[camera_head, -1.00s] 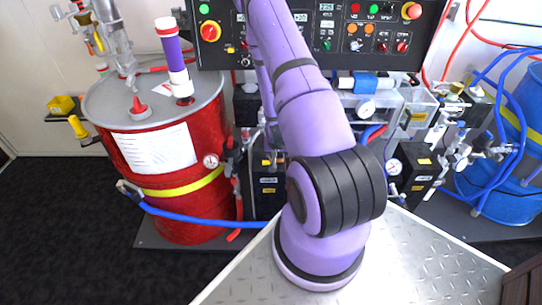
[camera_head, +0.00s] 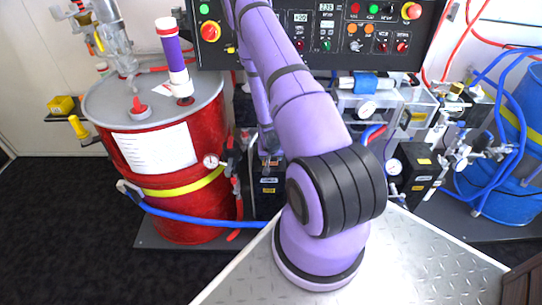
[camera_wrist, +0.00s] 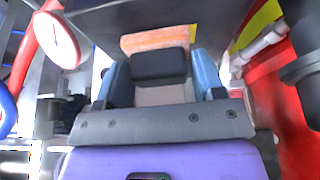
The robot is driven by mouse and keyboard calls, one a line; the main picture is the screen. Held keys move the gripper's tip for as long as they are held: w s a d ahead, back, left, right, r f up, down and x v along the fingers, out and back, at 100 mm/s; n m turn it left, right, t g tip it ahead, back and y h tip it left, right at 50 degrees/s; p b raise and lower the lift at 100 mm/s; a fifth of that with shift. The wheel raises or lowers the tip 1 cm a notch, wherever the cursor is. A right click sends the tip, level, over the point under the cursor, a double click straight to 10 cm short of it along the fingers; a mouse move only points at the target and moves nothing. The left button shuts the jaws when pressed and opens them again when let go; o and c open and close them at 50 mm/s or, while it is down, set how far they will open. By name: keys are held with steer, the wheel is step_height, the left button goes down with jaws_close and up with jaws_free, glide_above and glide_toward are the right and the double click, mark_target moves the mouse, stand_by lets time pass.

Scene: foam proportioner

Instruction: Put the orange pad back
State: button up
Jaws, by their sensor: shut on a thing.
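In the wrist view, my gripper (camera_wrist: 162,76) has its two blue fingers on either side of a black block (camera_wrist: 158,66). The orange pad (camera_wrist: 155,39) shows just beyond this block, and a paler surface shows below it between the fingers. The jaws are shut on the pad piece; the black block hides the middle of it. I cannot tell whether the pad touches anything beyond it. In the head view my arm covers much of the middle, and the pad cannot be made out there.
A red drum (camera_head: 175,205) stands left, with a blue hose (camera_head: 205,218) along its base. A blue drum (camera_head: 505,175) stands right. A black control panel (camera_head: 375,35) spans the back. In the wrist view, a round gauge (camera_wrist: 57,40) is at left and a red surface (camera_wrist: 290,110) at right.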

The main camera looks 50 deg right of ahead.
steer(key=o, duration=0.8)
steer(key=shift+o, duration=0.2)
steer(key=a+r+n+t+y, duration=0.15)
steer(key=a+r, duration=0.45)
steer(key=r, duration=0.8)
steer(key=a+r+n, duration=0.2)
steer(key=a+r, duration=0.4)
steer(key=r, duration=0.7)
steer(key=a+r+n+y, duration=0.1)
steer(key=a+r, duration=0.5)
steer(key=r, duration=0.8)
steer(key=s+a+r+n, duration=0.2)
steer(key=s+a+r, duration=0.4)
steer(key=s+r, duration=0.2)
steer(key=s+a+r+n, duration=0.3)
steer(key=s+a+r, duration=0.4)
steer(key=s, duration=0.3)
steer(key=shift+s+r+t+y, duration=0.35)
steer(key=shift+r+t+y, duration=0.1)
steer(key=shift+r, duration=0.3)
